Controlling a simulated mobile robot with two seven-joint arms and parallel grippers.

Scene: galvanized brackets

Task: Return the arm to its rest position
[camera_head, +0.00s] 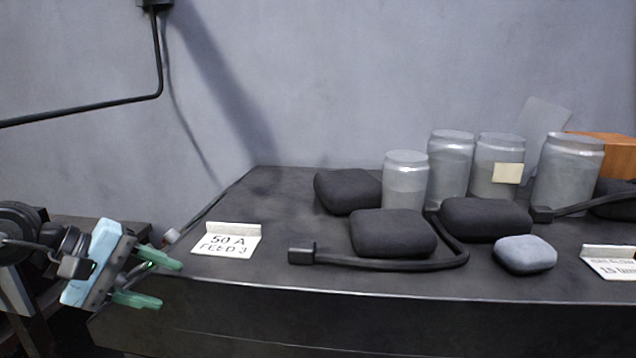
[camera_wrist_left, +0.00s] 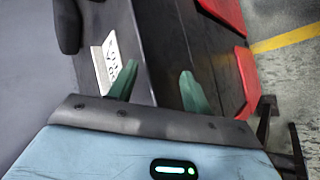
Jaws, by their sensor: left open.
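My left gripper (camera_head: 150,283) is at the lower left of the head view, beside the front left corner of the dark bench (camera_head: 300,283). Its two green fingers are apart with nothing between them. In the left wrist view the open fingers (camera_wrist_left: 158,88) point toward the bench's edge, with the white label card nearby. My right gripper is in neither view.
A white card (camera_head: 227,239) reading "50 A FEED 3" lies on the bench near my left gripper. A black cable (camera_head: 400,264), dark pads (camera_head: 392,232), a grey pad (camera_head: 525,254) and several jars (camera_head: 405,182) stand farther right. Red panels (camera_wrist_left: 232,70) show in the wrist view.

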